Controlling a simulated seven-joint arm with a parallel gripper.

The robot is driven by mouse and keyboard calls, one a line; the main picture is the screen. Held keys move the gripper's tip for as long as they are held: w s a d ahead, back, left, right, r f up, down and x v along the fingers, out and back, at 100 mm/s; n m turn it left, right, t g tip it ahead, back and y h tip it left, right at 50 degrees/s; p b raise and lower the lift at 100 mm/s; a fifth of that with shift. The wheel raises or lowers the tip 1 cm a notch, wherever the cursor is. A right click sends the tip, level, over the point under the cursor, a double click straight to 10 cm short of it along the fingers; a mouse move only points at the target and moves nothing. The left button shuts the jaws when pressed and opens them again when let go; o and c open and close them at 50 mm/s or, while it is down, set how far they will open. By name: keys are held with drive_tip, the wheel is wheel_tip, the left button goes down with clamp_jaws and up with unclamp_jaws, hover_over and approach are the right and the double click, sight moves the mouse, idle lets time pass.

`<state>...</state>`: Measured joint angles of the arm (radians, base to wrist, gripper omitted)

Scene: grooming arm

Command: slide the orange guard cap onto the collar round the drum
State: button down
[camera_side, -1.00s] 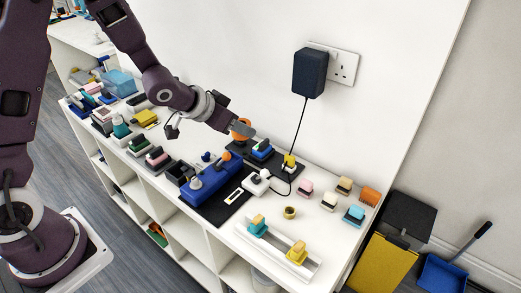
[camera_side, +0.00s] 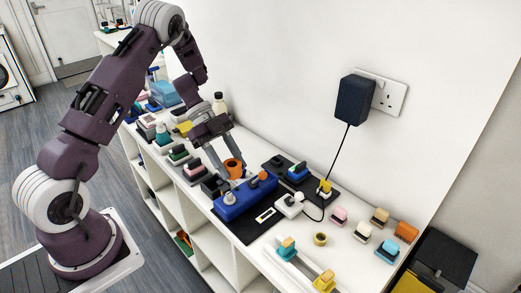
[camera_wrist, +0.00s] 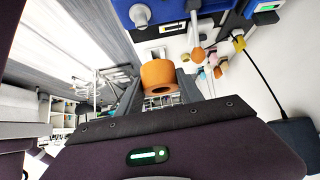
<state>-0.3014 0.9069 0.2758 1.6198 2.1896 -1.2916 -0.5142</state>
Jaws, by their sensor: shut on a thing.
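My gripper (camera_side: 233,172) is shut on the orange guard cap (camera_side: 234,165), a short ring with a dark hole. In the wrist view the cap (camera_wrist: 158,75) sits between the two fingers, its hole facing the camera. The cap is near the back left end of a blue machine (camera_side: 243,197) on the counter. The machine carries a pale grey round knob (camera_side: 230,198) and an orange-topped lever (camera_side: 262,175). In the wrist view the blue body (camera_wrist: 170,6) and pale knob (camera_wrist: 140,14) lie beyond the cap, apart from it. I cannot tell which part is the drum collar.
The machine stands on a black mat (camera_side: 240,229). A second dark mat behind holds a blue and green block (camera_side: 298,171). Small coloured brushes line the white counter.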

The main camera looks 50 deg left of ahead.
sight(228, 193)
drive_tip(key=shift+s+a+f+m, duration=0.2)
drive_tip(key=shift+s+a+m, duration=0.15)
drive_tip(key=shift+s, duration=0.3)
drive_tip(key=shift+a, duration=0.1)
drive_tip(key=shift+f, duration=2.9)
drive_tip(key=shift+f, duration=2)
drive_tip(key=c, duration=0.7)
unclamp_jaws()
drive_tip(key=shift+a, duration=0.1)
drive_tip(key=v, duration=0.7)
drive_tip(key=shift+w, duration=0.15)
